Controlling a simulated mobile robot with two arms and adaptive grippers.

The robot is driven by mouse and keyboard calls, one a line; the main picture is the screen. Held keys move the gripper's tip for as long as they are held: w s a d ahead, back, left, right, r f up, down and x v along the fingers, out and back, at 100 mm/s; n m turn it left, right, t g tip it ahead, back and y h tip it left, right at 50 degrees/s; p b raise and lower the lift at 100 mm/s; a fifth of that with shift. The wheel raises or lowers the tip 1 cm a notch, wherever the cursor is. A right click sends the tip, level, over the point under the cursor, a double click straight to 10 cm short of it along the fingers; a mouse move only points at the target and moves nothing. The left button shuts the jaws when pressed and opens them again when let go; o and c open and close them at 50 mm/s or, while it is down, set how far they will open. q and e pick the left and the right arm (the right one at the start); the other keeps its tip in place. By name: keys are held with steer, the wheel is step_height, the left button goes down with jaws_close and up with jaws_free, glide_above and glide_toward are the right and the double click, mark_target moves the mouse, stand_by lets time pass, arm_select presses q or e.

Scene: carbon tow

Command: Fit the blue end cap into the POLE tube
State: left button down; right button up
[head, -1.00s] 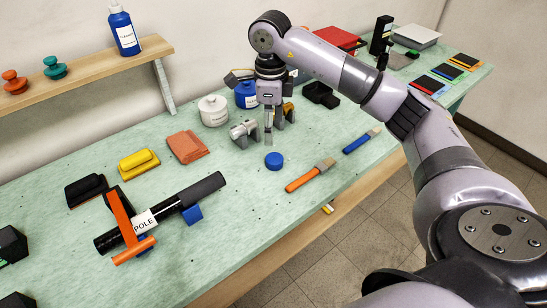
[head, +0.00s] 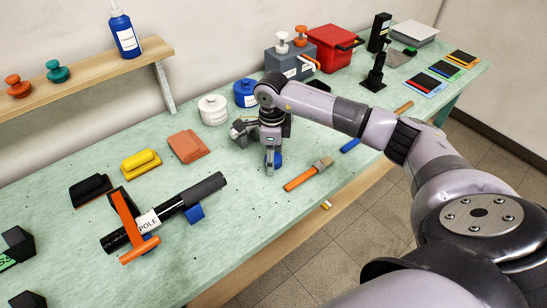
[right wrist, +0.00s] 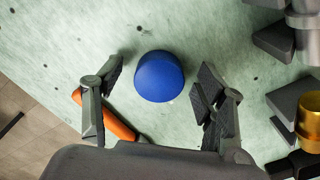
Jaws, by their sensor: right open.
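The blue end cap (right wrist: 159,76) sits on the green bench between the open fingers of my right gripper (right wrist: 158,92), with gaps on both sides in the right wrist view. In the head view my right gripper (head: 271,168) points down over the cap (head: 278,160), partly hiding it. The black POLE tube (head: 174,208) lies at the left front of the bench on blue supports, with a white label and a dark grey upper-right end. An orange clamp (head: 125,218) crosses it. My left gripper is out of view.
An orange-handled brush (head: 300,180) lies just right of the cap. A metal fitting (head: 243,131) stands close by my gripper. A yellow block (head: 141,162), an orange cloth stack (head: 187,146) and white and blue jars stand behind. Bench between tube and cap is clear.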

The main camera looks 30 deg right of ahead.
steer(key=c, duration=0.9)
steer(key=shift+r, duration=0.15)
